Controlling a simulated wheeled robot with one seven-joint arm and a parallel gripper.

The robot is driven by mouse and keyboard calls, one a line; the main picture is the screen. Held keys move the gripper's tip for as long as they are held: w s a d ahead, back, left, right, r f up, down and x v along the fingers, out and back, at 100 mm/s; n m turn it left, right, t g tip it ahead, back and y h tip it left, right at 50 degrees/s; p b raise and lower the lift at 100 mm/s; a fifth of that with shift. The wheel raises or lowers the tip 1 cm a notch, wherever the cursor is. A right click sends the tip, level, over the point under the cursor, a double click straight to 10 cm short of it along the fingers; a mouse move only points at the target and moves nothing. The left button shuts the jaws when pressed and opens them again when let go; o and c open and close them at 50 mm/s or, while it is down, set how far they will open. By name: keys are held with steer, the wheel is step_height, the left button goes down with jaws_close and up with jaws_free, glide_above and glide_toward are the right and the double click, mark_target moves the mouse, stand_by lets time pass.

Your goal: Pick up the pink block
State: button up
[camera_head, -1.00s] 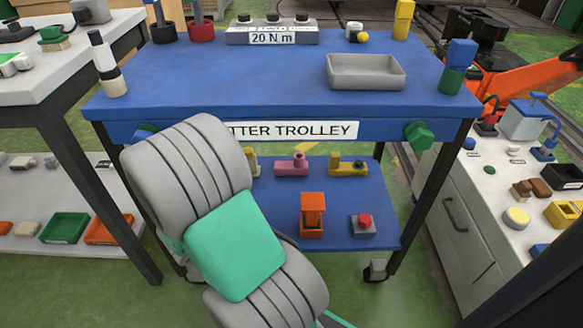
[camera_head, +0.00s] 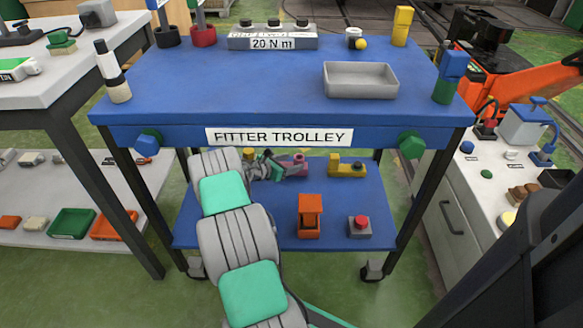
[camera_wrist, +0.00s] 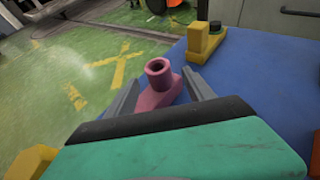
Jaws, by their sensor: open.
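The pink block (camera_wrist: 158,88) sits on the blue lower shelf of the trolley. In the wrist view it is a pink base with a short hollow cylinder standing on it, and it lies between and just beyond my two open fingers. My gripper (camera_wrist: 160,98) is open, with nothing held. In the head view my gripper (camera_head: 270,167) is at the lower shelf, just left of the pink block (camera_head: 299,163), and partly hides it. I cannot tell whether the fingers touch it.
The trolley's upper deck (camera_head: 240,85) lies above the shelf. A yellow block (camera_head: 347,168) stands right of the pink one. An orange block (camera_head: 310,216) and a grey box with a red button (camera_head: 359,227) stand nearer the front. The shelf's front left (camera_head: 190,225) is bare.

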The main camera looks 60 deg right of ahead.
mark_target(303, 158)
steer(key=b+x, duration=0.4)
steer(key=x, duration=0.3)
steer(key=shift+d+f, duration=0.25)
steer(key=shift+d+r, duration=0.1)
steer(key=shift+d, duration=0.05)
jaws_close()
steer(key=shift+r, duration=0.1)
